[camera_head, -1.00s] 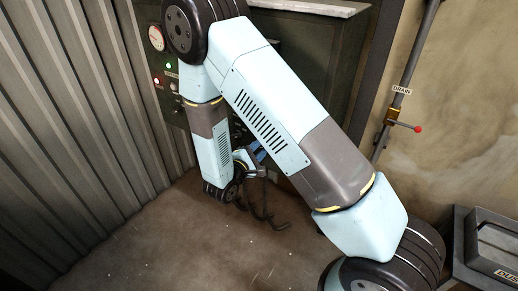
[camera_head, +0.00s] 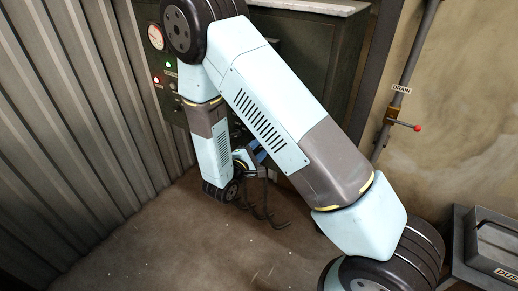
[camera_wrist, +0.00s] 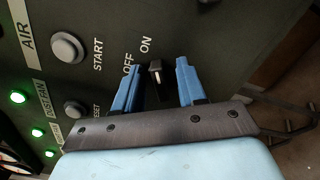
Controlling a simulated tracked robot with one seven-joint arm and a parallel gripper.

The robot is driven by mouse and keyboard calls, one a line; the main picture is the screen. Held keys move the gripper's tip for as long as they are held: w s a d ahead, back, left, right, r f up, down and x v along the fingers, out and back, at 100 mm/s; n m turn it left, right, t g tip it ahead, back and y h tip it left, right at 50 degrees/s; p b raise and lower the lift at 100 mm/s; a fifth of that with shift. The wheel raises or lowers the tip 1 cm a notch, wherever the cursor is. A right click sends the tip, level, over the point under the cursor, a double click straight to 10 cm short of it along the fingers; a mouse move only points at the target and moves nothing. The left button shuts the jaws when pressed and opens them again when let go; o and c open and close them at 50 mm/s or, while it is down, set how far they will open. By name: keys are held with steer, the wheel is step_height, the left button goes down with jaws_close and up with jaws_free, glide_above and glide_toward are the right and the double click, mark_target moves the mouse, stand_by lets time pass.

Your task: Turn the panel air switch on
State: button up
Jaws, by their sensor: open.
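The panel air switch (camera_wrist: 155,70) is a small dark lever with a pale tip on the dark green control panel, below the words OFF and ON in the wrist view. My gripper (camera_wrist: 159,73) is open, with one blue finger on each side of the lever. Gaps show between the lever and both fingers. Whether the lever points to OFF or ON is hard to tell. In the head view my arm hides the switch, and only a bit of my gripper's blue (camera_head: 261,156) shows low by the panel.
A START button (camera_wrist: 67,48) and a RESET button (camera_wrist: 75,109) sit left of the switch. Green lamps (camera_wrist: 18,97) line the panel's left edge. In the head view a gauge (camera_head: 156,37) tops the panel, and a drain pipe with a red-tipped valve (camera_head: 404,124) stands right.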

steer(key=v, duration=1.3)
steer(key=shift+s+a, duration=0.2)
steer(key=s+d+r+m+g, duration=0.2)
steer(key=d+r+m+g, duration=0.95)
steer(key=d+r, duration=0.65)
steer(key=s+d+r+m+t+y, duration=0.3)
steer(key=s+d+r+y, duration=0.5)
steer(key=s+r+y, duration=0.3)
steer(key=shift+s+r+m, duration=0.65)
steer(key=shift+r+m, duration=0.2)
steer(key=shift+r, duration=1)
